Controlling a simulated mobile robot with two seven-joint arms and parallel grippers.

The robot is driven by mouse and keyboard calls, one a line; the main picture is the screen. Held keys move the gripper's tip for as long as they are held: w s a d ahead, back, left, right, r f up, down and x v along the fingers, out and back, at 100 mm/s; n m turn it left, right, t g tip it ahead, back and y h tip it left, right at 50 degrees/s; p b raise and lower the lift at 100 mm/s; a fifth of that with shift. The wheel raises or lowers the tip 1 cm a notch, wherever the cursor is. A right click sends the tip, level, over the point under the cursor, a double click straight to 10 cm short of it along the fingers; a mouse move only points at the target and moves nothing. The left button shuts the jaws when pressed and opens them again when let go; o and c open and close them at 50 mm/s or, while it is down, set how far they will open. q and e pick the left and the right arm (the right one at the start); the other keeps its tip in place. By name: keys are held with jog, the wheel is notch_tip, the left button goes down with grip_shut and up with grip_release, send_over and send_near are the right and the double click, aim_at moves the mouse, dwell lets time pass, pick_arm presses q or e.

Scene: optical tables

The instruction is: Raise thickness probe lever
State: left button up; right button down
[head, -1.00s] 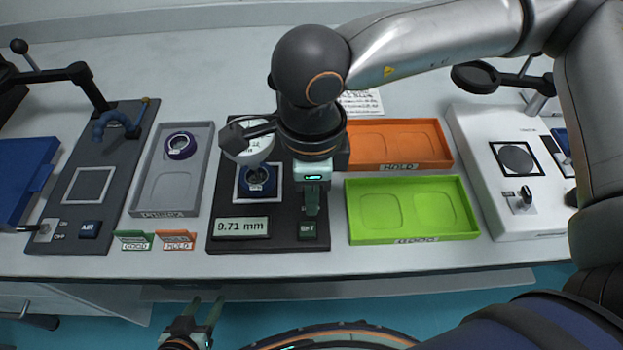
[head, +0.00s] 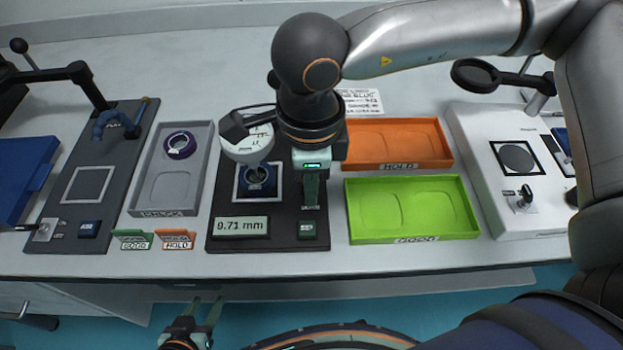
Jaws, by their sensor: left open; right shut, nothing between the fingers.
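The thickness gauge (head: 280,225) stands at the table's middle, a dark base with a round white dial (head: 248,146). Its display (head: 241,226) reads 9.71 mm. A dark blue ring (head: 257,180) sits on its square pad under the dial. The probe lever (head: 234,127) appears as a dark block with a rod at the dial's upper left; its far end is hidden behind my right wrist. My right gripper (head: 309,196) is shut and empty, pointing down over the right part of the base. My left gripper (head: 206,309) is open and empty, low in front of the table edge.
A grey tray (head: 158,196) holding a purple ring (head: 180,145) lies to the left, with green and orange cards (head: 175,240) in front. An orange tray (head: 432,143) and a green tray (head: 410,208) lie right, before a white instrument (head: 485,150).

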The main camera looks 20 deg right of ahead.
jog(key=shift+w+d+f, duration=0.1)
jog(key=shift+w+d, duration=0.1)
jog(key=shift+w, duration=0.5)
jog(key=shift+w+d, duration=0.2)
jog(key=shift+w, duration=0.45)
jog(key=shift+s+a+r+p, duration=0.15)
jog(key=shift+r+p, duration=0.35)
jog(key=shift+r, duration=0.7)
jog(key=shift+s+r+p, duration=0.3)
jog(key=shift+r+p, duration=0.25)
jog(key=shift+r, duration=0.6)
jog(key=shift+s+a+r+p, duration=0.15)
jog(key=shift+r+p, duration=0.35)
jog(key=shift+r, duration=0.7)
jog(key=shift+d, duration=0.1)
